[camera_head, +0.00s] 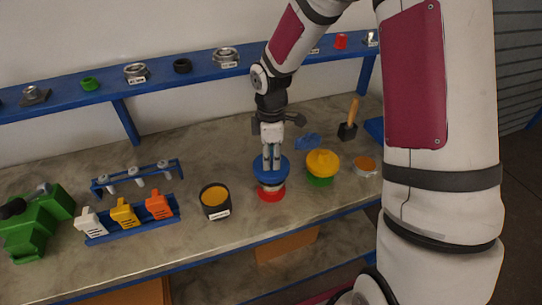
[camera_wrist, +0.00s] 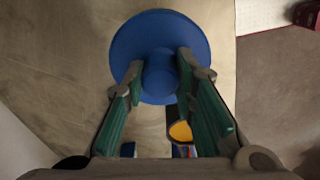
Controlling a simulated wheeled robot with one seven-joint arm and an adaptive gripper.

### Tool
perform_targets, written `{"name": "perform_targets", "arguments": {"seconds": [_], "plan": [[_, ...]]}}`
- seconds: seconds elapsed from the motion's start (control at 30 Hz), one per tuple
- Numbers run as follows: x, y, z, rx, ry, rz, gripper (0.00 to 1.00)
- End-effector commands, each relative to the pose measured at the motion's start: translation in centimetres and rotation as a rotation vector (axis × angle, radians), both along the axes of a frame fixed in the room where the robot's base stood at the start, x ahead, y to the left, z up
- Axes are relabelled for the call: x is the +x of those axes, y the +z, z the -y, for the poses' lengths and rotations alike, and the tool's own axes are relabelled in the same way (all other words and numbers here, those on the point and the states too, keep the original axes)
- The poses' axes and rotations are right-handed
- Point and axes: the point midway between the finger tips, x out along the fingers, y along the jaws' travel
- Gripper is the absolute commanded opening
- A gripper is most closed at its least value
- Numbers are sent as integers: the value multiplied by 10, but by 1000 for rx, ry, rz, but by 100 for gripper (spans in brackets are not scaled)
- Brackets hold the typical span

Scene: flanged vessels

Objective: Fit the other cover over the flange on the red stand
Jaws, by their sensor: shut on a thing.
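My gripper (camera_head: 272,163) points down and is shut on the knob of the blue cover (camera_head: 265,176). In the wrist view the blue cover (camera_wrist: 142,37) is a round disc, with its knob between the fingertips (camera_wrist: 160,75). The cover is level, directly above the red stand (camera_head: 271,196). A pale flanged vessel (camera_head: 271,187) shows between cover and stand. I cannot tell whether the cover rests on the flange or hovers just above, since the cover hides the flange top. The yellow cover (camera_head: 322,161) sits on the green stand (camera_head: 320,181) to the right.
A black pot with orange contents (camera_head: 214,197) stands to the left, and a small orange-topped dish (camera_head: 365,166) to the right. A blue shelf (camera_head: 60,101) runs along the back.

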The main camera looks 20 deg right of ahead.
Motion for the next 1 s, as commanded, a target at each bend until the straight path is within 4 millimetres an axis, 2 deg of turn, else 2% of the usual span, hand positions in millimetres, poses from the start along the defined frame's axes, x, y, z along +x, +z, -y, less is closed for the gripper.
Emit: {"name": "perform_targets", "arguments": {"seconds": [1.0], "plan": [[0,-26,0,0,1,0,0]]}}
